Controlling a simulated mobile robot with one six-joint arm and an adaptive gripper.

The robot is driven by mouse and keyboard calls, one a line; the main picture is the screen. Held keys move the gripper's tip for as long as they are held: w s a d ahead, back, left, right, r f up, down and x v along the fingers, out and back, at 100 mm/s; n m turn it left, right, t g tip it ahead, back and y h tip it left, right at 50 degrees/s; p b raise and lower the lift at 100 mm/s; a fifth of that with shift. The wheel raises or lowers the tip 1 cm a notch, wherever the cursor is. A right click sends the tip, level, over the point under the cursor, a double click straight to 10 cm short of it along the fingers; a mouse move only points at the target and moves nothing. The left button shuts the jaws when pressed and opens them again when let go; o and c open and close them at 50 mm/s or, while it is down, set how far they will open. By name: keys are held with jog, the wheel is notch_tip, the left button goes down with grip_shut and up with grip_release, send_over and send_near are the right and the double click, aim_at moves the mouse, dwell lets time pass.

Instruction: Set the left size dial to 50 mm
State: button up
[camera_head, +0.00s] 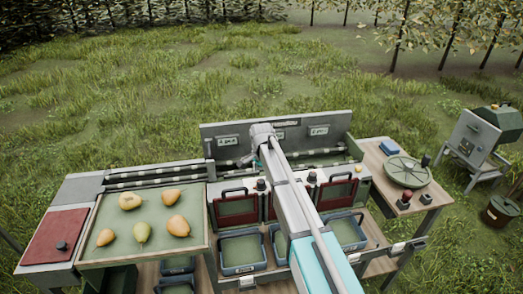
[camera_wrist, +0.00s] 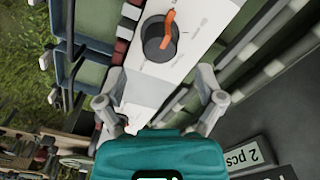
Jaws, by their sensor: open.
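In the wrist view a round dark grey dial (camera_wrist: 158,40) with an orange pointer sits on a white panel (camera_wrist: 188,62). Small marks are printed around it, too blurred to read. My gripper (camera_wrist: 161,76) is open, its two fingers spread on either side below the dial in the picture. Nothing is between the fingers, and they look apart from the dial. In the head view a small dark knob (camera_head: 260,184) stands on the sorter's left unit and another (camera_head: 312,176) on its right unit. Which dial the wrist view shows is not certain.
Several pears lie on a green tray (camera_head: 98,226) at left. Blue-rimmed bins (camera_head: 243,268) stand below the sorter. A side table (camera_head: 437,190) at right holds a round green lid and a red button. A "2 pcs" sign (camera_wrist: 247,157) is close to my gripper.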

aim_at(262, 181)
notch_tip(262, 181, up, 9)
jog(key=p, duration=0.8)
jog(key=shift+r+p, duration=0.15)
jog(key=shift+p, duration=0.15)
dwell(0.3)
jog(key=s+d+f+n+b, duration=0.3)
jog(key=s+d+n, duration=0.6)
jog(key=s+d, duration=1.5)
jog(key=shift+s, duration=0.95)
jog(key=shift+w, duration=0.1)
dwell(0.4)
